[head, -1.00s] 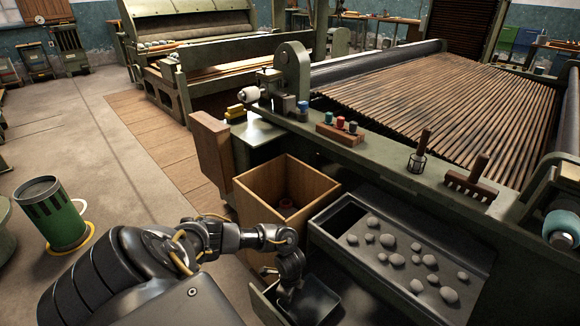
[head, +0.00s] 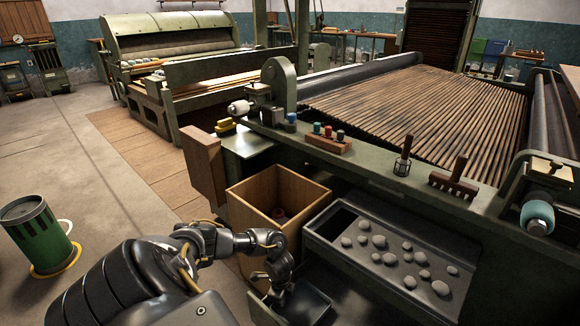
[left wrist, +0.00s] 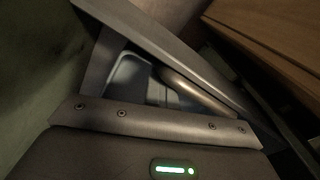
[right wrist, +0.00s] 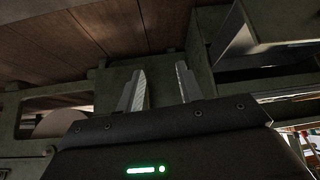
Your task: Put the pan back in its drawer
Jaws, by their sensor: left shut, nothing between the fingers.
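A dark shallow rectangular pan (head: 308,303) is low at the bottom of the head view, in what looks like an open drawer (head: 261,311) below the machine's edge. My left gripper (head: 276,294) points down at the pan's left side, by the drawer front. It is shut and empty; whether it touches anything is unclear. The left wrist view shows a pale tray-like shape (left wrist: 130,78) and a rounded bar (left wrist: 197,92) close ahead; its fingertips are not distinct there. My right gripper (right wrist: 160,88) is open and empty, near green machine framework, and is outside the head view.
A wooden bin (head: 240,198) stands behind my left forearm. A grey tray with several stones (head: 325,232) juts out to the right of it. A green can (head: 38,240) stands on open floor.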

